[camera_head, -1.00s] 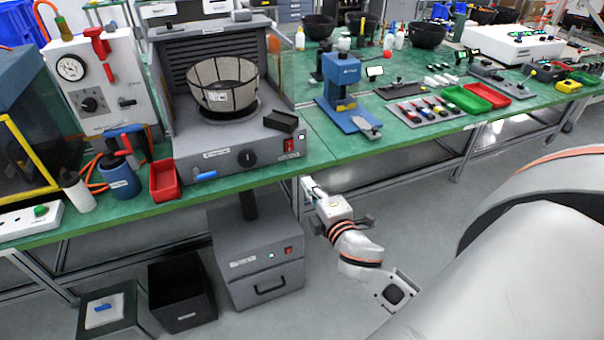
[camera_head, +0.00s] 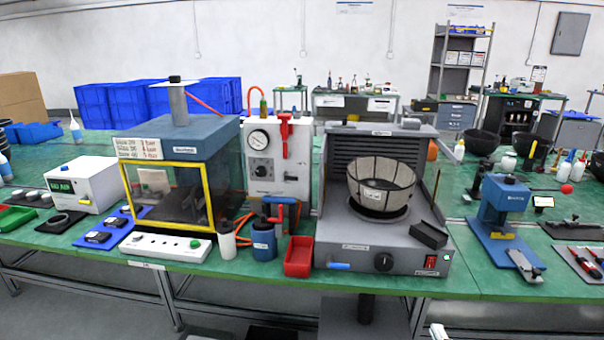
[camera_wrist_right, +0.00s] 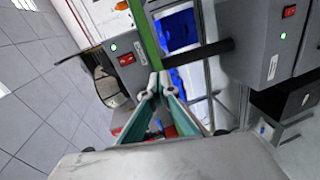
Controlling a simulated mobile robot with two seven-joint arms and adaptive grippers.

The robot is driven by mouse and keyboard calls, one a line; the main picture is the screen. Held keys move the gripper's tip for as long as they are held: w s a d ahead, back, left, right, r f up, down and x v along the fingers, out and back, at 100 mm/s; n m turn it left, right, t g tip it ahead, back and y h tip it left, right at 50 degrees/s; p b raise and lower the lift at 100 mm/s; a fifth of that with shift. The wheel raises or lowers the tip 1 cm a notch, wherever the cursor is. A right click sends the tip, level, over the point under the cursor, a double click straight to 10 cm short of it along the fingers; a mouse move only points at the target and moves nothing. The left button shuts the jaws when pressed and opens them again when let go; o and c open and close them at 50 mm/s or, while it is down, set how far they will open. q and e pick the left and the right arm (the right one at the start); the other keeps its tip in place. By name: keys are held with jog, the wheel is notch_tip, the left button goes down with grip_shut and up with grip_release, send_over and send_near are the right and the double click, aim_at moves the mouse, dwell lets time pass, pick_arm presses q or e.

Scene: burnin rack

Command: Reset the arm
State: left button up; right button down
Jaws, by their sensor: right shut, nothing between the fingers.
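My right gripper shows at the bottom edge of the head view (camera_head: 438,332), where only its white tip is in the picture, below the front edge of the green bench (camera_head: 455,285). In the right wrist view my right gripper (camera_wrist_right: 158,82) has its two fingers meeting at the tips, with nothing between them. It is apart from the things on the bench. My left gripper is not in the picture.
On the bench stand a grey machine with a mesh basket (camera_head: 382,186), a yellow-framed chamber (camera_head: 168,200), a gauge panel (camera_head: 277,160), a red bin (camera_head: 299,257) and a blue press (camera_head: 497,208). A grey box (camera_wrist_right: 285,30) hangs near the gripper in the wrist view.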

jog(key=s+a+f+m+g+y, duration=0.2)
jog(key=s+a+f+m, duration=0.3)
jog(key=f, duration=0.5)
jog(key=s+a+f+m+g+y, duration=0.3)
jog(key=s+a+f+m, duration=0.2)
jog(key=s+a+f, duration=0.4)
jog(key=shift+s+a+f+y+p, duration=0.3)
jog(key=shift+s+f+p, duration=0.15)
jog(key=shift+s, duration=0.6)
